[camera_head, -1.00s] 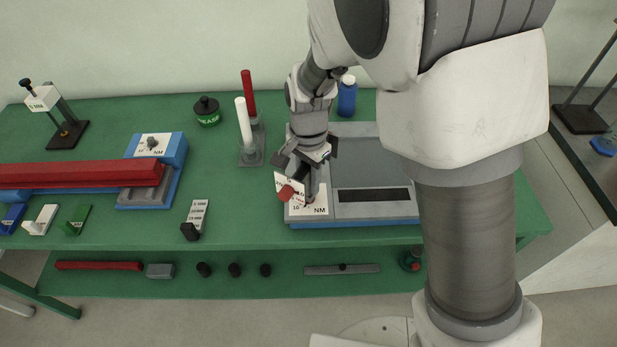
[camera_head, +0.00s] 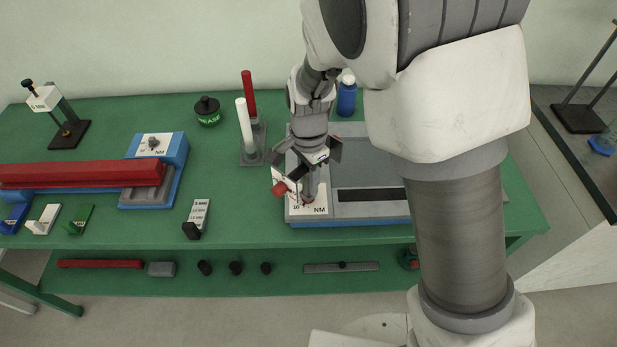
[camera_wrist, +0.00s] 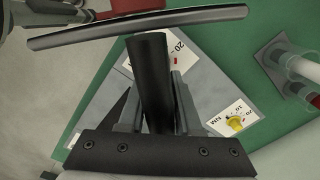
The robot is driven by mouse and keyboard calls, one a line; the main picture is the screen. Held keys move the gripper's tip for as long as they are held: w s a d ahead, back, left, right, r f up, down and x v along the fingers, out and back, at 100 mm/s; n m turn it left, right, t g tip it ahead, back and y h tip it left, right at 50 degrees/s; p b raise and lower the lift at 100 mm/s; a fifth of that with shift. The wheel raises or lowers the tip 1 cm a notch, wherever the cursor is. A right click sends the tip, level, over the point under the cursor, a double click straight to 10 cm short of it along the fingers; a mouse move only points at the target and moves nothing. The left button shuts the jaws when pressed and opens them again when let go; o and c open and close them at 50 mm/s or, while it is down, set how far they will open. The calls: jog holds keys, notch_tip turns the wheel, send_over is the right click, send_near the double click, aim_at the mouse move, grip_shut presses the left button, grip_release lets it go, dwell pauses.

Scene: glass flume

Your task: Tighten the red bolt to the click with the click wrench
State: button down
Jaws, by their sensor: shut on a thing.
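My gripper (camera_head: 312,172) is over the front left of a grey and blue block (camera_head: 360,213). It is shut on the click wrench, whose black grip (camera_wrist: 152,85) stands between my fingers in the wrist view. A red end piece (camera_head: 279,189) shows left of my gripper, beside a small white marked face. The red bolt (camera_head: 308,203) shows only as a little red at the white NM label on the block. The wrench's lower end is over or at it; I cannot tell if it is seated. In the wrist view the label (camera_wrist: 178,50) is partly hidden.
A white post (camera_head: 244,125) and a red post (camera_head: 249,92) stand left of my arm. A blue bottle (camera_head: 347,97) is behind it. A yellow bolt (camera_wrist: 235,123) sits on another label. A long red bar (camera_head: 80,173) lies at the left.

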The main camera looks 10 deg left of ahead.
jog(key=shift+r+m+p, duration=0.1)
jog(key=shift+m+p, duration=1.05)
jog(key=shift+m, duration=0.65)
jog(key=shift+n, duration=0.6)
jog(key=shift+r, duration=0.1)
jog(key=shift+r+p, duration=2.05)
jog(key=shift+r, duration=0.35)
